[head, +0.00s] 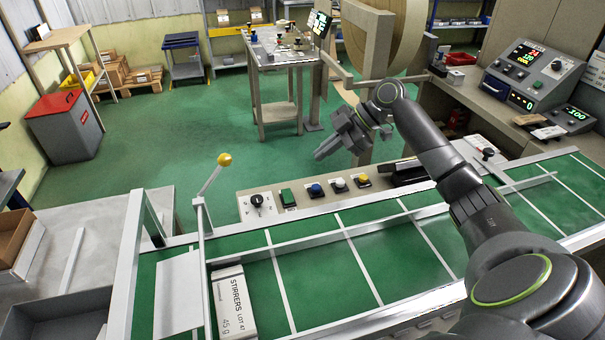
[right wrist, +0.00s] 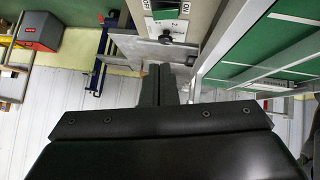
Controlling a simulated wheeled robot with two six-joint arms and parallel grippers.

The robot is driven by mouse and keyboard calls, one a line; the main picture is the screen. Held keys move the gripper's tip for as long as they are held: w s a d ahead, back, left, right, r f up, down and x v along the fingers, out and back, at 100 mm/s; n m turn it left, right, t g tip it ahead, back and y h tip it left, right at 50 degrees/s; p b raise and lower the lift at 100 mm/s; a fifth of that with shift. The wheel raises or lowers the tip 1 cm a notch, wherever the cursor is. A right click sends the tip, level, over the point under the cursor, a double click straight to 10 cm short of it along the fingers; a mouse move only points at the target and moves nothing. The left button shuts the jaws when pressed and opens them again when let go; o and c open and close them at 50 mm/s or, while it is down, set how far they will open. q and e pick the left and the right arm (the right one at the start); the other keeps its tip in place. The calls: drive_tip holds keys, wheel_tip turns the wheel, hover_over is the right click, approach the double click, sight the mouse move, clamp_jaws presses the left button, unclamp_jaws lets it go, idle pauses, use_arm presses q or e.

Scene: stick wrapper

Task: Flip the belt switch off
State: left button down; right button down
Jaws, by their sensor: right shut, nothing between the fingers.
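The control strip (head: 310,207) runs along the far side of the green belt (head: 305,270). It carries a black rotary knob (head: 257,199) on a white plate and a green rocker (head: 287,197). I cannot tell which of them is the belt switch. The right wrist view shows the green rocker (right wrist: 165,10) at the top edge and the black knob (right wrist: 166,38) below it. My right gripper (head: 322,152) is shut and empty, above and beyond the strip, apart from it. Its closed fingers (right wrist: 160,72) point toward the knob side. My left gripper is out of view.
A yellow-knobbed lever (head: 224,160) rises left of the knob. A white STIRRERS carton (head: 233,303) lies on the belt. Green floor beyond the strip is open.

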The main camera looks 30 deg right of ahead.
drive_tip(key=p, duration=0.3)
hover_over(283, 192)
drive_tip(key=s+d, duration=0.2)
wheel_tip(283, 192, down, 7)
drive_tip(key=shift+r, duration=0.15)
drive_tip(key=shift+w+d+f, duration=0.1)
drive_tip(key=shift+d+f, duration=0.05)
drive_tip(key=shift+f, duration=0.45)
drive_tip(key=shift+w+d+f, duration=0.1)
drive_tip(key=shift+f, duration=0.5)
drive_tip(key=shift+w+d+f+p, duration=0.1)
drive_tip(key=shift+f+p, duration=0.3)
drive_tip(key=shift+f, duration=0.35)
